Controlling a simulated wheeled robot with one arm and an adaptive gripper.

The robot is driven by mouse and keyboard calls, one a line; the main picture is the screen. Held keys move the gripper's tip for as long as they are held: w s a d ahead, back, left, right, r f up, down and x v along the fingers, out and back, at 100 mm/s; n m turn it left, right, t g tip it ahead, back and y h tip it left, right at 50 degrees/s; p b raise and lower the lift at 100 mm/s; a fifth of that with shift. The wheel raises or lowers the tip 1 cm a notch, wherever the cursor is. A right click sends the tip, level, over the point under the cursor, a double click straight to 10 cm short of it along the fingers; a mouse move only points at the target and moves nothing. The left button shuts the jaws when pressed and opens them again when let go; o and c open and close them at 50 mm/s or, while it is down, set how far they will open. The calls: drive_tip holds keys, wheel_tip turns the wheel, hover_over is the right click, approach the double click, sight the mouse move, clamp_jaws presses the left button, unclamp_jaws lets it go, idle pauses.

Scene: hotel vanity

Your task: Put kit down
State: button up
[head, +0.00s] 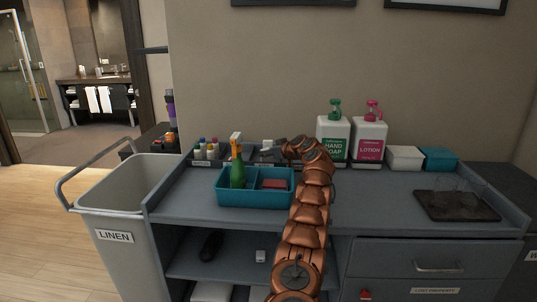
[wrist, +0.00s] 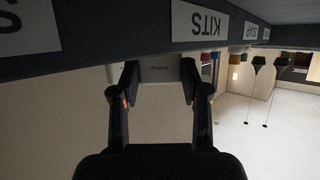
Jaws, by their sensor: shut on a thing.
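In the wrist view, which is upside down, my gripper (wrist: 159,75) is shut on a pale kit (wrist: 160,66) with small print. The kit is at the edge of a dark organizer wall (wrist: 110,38) that carries a label reading KITS (wrist: 199,20). Part of the kit is hidden by that wall, and I cannot tell whether it touches anything below. In the head view my copper arm reaches across the cart to the labelled organizer (head: 229,163) at the back; the gripper is small and dark there, and the kit is hard to make out.
Soap (head: 333,139) and lotion (head: 369,141) pump bottles stand to the right. A dark tray with glasses (head: 456,206) lies far right. The cart top before the pumps is clear.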

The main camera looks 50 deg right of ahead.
drive_tip(key=shift+f, duration=0.1)
drive_tip(key=shift+f, duration=0.15)
drive_tip(key=o, duration=0.8)
drive_tip(key=shift+r, duration=0.4)
drive_tip(key=shift+s+f+b, duration=0.1)
drive_tip(key=shift+s+b, duration=0.1)
drive_tip(key=shift+b, duration=0.15)
drive_tip(key=shift+b+v, duration=0.95)
drive_tip(key=shift+v, duration=0.05)
drive_tip(key=b+v, duration=0.3)
drive_tip(key=v, duration=0.6)
drive_tip(key=shift+s, duration=0.25)
